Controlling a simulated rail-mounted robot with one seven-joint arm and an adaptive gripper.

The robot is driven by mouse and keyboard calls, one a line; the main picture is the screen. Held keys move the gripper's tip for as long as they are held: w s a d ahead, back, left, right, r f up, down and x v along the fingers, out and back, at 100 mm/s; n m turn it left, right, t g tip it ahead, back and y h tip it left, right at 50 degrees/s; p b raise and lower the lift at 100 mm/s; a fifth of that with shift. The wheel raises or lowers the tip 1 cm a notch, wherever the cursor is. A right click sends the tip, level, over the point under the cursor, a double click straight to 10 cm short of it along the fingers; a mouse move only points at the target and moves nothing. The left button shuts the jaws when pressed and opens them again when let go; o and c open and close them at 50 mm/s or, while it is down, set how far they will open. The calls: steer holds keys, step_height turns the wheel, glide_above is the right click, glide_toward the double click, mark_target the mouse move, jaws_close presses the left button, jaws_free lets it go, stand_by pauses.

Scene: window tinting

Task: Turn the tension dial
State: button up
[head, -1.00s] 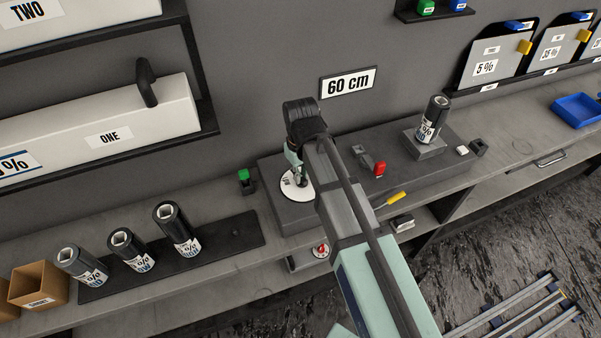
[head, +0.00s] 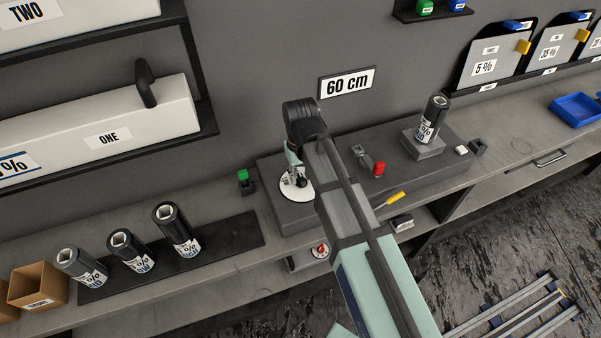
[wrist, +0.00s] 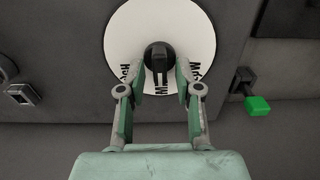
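The tension dial is a black knob (wrist: 159,56) on a white round plate with black lettering (wrist: 122,40). The plate (head: 300,194) also shows in the head view, on a grey block left of the middle. My gripper (wrist: 160,66) has one finger on each side of the knob, with the fingertips close beside it. I cannot tell whether the fingers touch the knob. The fingers hide part of the lettering. In the head view my wrist and arm hide much of the dial area.
A green-topped piece (head: 243,177) stands just left of the dial block. A red-handled part (head: 379,169) and a dark roll (head: 432,119) stand to the right. Several more rolls (head: 177,230) stand on a black mat at left. A white box (head: 105,125) sits on the left shelf.

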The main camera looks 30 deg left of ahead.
mark_target(301, 175)
steer(key=shift+r, duration=0.1)
step_height(301, 175, up, 12)
stand_by(0.8)
